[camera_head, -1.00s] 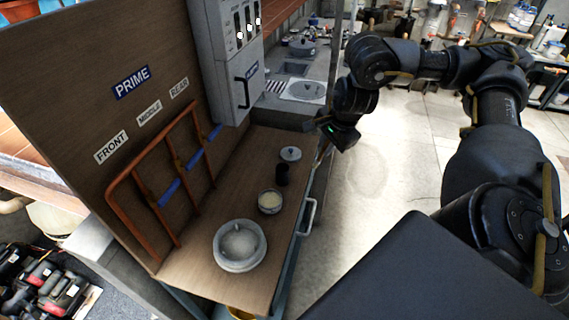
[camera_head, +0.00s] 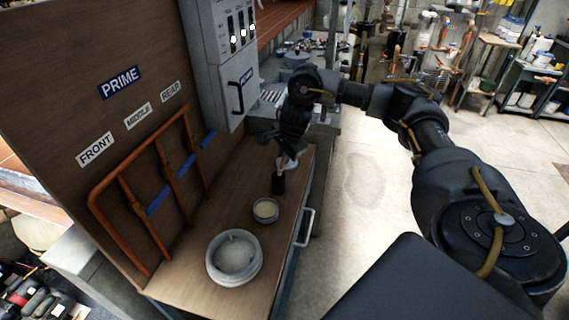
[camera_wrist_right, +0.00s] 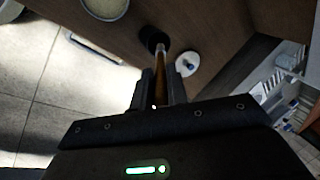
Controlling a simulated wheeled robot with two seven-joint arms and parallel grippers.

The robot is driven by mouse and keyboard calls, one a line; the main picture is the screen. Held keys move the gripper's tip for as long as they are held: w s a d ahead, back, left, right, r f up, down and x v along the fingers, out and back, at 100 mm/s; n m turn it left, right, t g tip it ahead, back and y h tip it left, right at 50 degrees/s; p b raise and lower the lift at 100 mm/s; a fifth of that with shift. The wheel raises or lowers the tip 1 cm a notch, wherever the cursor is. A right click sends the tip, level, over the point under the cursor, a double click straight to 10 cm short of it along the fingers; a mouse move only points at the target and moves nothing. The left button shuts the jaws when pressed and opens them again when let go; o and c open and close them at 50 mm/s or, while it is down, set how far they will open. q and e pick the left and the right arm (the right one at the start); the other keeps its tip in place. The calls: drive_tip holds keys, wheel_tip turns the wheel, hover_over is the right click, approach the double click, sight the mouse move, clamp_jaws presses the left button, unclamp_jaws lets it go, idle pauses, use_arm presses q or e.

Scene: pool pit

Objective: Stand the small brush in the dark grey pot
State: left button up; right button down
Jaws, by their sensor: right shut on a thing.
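My right gripper (camera_head: 285,160) is low over the far part of the wooden bench top, just above the dark grey pot (camera_head: 278,185). In the right wrist view, the gripper (camera_wrist_right: 159,88) is shut on the small brush (camera_wrist_right: 158,76), which has a brown-orange shaft. The brush points away from the gripper, and its far end overlaps the dark pot (camera_wrist_right: 153,38). I cannot tell whether that end is inside the pot or just above it. The brush is hard to make out in the head view. My left gripper is not in view.
A small tub of pale stuff (camera_head: 265,210) and a wide grey round vessel (camera_head: 234,258) stand nearer on the bench. A pale disc with a knob (camera_wrist_right: 187,64) lies beside the pot. An orange pipe frame (camera_head: 126,189) stands left; a grey control box (camera_head: 240,95) is behind.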

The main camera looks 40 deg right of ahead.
wheel_tip(320, 180, down, 3)
drive_tip(key=shift+d+f, duration=0.1)
drive_tip(key=shift+f, duration=0.05)
drive_tip(key=shift+f+b, duration=0.45)
drive_tip(key=shift+b, duration=0.05)
drive_tip(key=c, duration=1.4)
unclamp_jaws()
drive_tip(key=shift+r, duration=0.25)
